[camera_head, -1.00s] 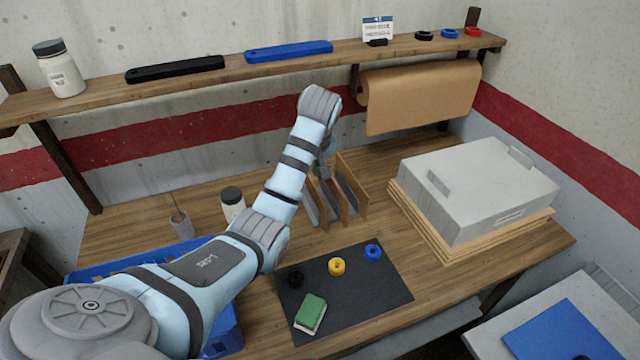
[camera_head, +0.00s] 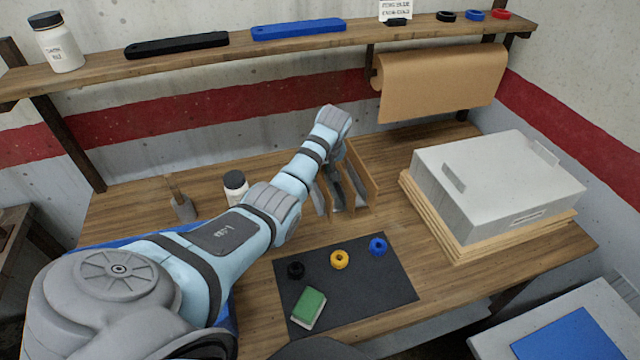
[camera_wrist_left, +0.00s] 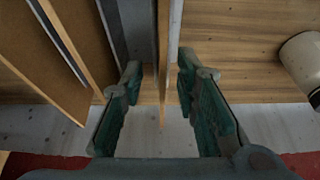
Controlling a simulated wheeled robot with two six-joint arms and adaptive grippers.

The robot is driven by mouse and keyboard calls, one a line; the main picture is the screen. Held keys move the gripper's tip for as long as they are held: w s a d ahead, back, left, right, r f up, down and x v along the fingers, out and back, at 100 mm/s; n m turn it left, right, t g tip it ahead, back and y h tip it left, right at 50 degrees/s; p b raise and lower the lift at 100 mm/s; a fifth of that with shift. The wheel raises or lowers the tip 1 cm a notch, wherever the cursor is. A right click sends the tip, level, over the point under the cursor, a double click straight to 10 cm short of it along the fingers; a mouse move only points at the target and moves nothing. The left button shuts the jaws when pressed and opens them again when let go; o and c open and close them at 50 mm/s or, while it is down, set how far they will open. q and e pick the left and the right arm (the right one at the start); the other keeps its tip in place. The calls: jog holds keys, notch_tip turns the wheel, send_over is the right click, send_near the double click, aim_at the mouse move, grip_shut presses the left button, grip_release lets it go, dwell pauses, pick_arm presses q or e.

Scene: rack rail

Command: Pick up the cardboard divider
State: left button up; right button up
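Upright brown cardboard dividers (camera_head: 362,172) stand in a rack with grey panels at the middle back of the bench. My left gripper (camera_head: 336,168) points down at this rack in the head view, its fingers mostly hidden by the wrist. In the left wrist view, the gripper (camera_wrist_left: 160,66) is open. One thin cardboard divider (camera_wrist_left: 163,100) stands edge-on between its two fingers, with a visible gap on each side. Other brown panels (camera_wrist_left: 40,60) lie left of the fingers. My right gripper is not in view.
A grey box (camera_head: 495,185) on stacked boards stands right of the rack. A white jar (camera_head: 236,189) stands left of it. A dark mat (camera_head: 380,285) in front holds a green sponge (camera_head: 308,307) and three rings. A paper roll (camera_head: 440,85) hangs behind.

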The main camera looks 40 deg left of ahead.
pick_arm(q)
jog(key=shift+w+a+f, duration=0.1)
jog(key=shift+f, duration=0.4)
jog(key=shift+r, duration=0.1)
grip_shut()
jog(key=shift+r, duration=0.1)
notch_tip(320, 180, up, 20)
jog(key=shift+p, duration=0.4)
